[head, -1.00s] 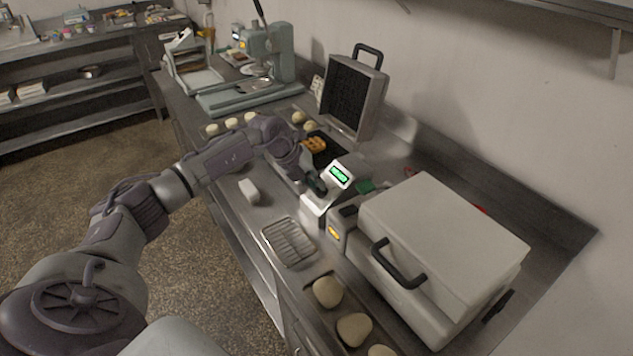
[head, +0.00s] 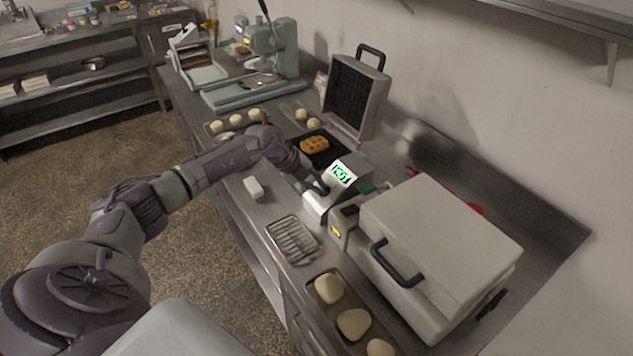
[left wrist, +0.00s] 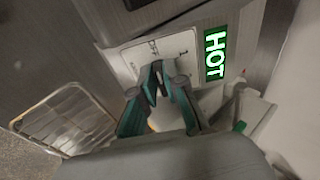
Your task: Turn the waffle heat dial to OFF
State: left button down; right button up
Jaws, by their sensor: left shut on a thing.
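The waffle iron stands open on the counter, with its lid (head: 355,92) upright and a golden waffle (head: 315,144) on the lower plate. Its white control panel (left wrist: 128,57) has printed marks, and the display beside it (left wrist: 215,53) reads HOT in the left wrist view. The green lit display (head: 342,174) also shows in the head view. My left gripper (left wrist: 160,85) is shut on the heat dial at the panel, and the fingers hide most of the dial, so its setting cannot be read. In the head view this gripper (head: 317,186) is at the panel's left side. My right gripper is out of view.
A closed white appliance (head: 440,240) with a black handle stands right of the panel. A wire rack (head: 292,240), a white block (head: 253,188) and dough pieces (head: 353,324) lie along the counter's front. A grey-green press (head: 270,55) stands farther back.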

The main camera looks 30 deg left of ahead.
pick_arm(q)
jog(key=shift+a, duration=0.1)
jog(key=c, duration=1.2)
grip_release()
jog(key=v, duration=1.2)
